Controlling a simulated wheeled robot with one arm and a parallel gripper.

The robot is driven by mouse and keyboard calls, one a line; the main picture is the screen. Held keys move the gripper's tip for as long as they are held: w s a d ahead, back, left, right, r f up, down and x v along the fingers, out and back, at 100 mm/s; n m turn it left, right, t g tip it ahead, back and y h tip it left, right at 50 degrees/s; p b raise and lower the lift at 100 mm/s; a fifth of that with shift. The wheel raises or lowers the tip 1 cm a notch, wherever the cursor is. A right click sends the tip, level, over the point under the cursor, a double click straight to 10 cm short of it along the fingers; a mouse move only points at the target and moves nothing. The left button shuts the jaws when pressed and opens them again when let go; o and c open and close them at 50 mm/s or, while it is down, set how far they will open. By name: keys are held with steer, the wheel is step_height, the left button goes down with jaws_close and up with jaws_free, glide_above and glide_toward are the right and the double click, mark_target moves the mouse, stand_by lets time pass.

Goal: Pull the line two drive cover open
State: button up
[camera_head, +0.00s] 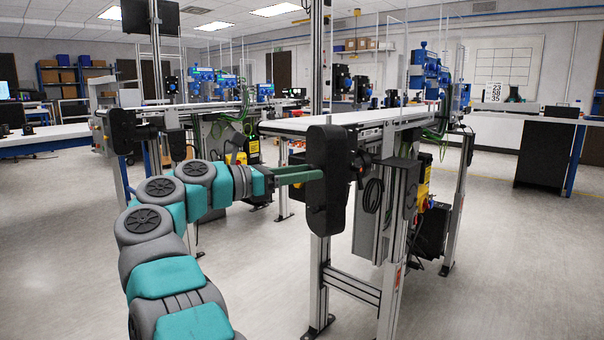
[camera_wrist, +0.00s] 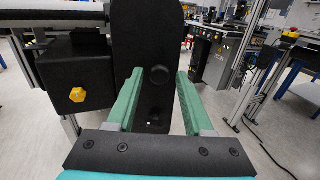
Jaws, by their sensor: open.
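A black, upright, rounded drive cover (camera_head: 325,150) is at the near end of the closest conveyor (camera_head: 345,119). I can read no line number on it. In the wrist view the cover (camera_wrist: 148,35) fills the middle, with a small round black knob (camera_wrist: 159,75) on its face. My gripper (camera_head: 314,173) reaches it from the left.
A second conveyor (camera_head: 180,108) runs behind my arm on the left, with another dark end cover (camera_head: 122,130). A dark box with a yellow knob (camera_wrist: 77,95) is left of the cover in the wrist view. The floor (camera_head: 520,260) at right is clear.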

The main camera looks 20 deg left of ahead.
steer(key=shift+o, duration=0.5)
steer(key=shift+s+a, duration=0.1)
steer(key=v, duration=0.7)
steer(key=shift+s+a+p, duration=0.15)
steer(key=shift+s+p, duration=0.1)
steer(key=shift+p, duration=0.05)
steer(key=shift+f, duration=0.1)
